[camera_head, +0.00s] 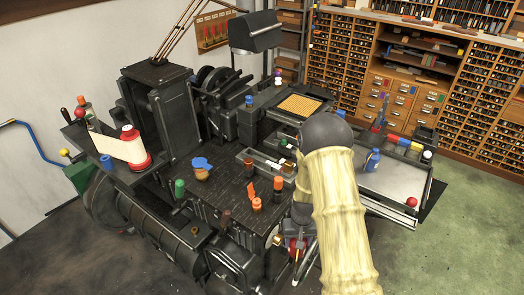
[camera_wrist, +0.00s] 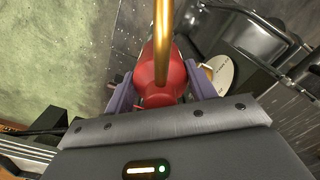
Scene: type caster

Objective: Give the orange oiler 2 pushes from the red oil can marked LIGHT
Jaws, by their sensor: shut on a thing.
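My gripper (camera_wrist: 158,95) is shut on a red oil can (camera_wrist: 165,80), with its purple fingers on either side of the can. A brass spout (camera_wrist: 163,30) runs up from it. In the head view the red can (camera_head: 297,244) shows partly, below and left of my pale arm. No LIGHT marking is readable on it. Small orange pieces stand near the front right of the dark bench: a pointed one (camera_head: 251,190), a low one (camera_head: 257,205) and an orange-topped one (camera_head: 278,184). I cannot tell which is the oiler. The held can is apart from them, lower and to the right.
The dark bench (camera_head: 225,205) also bears a green-topped piece (camera_head: 180,188) and a blue-topped jar (camera_head: 201,168). A grey tray (camera_head: 385,180) with a blue bottle (camera_head: 373,160) lies right of my arm. Green floor is open at the right.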

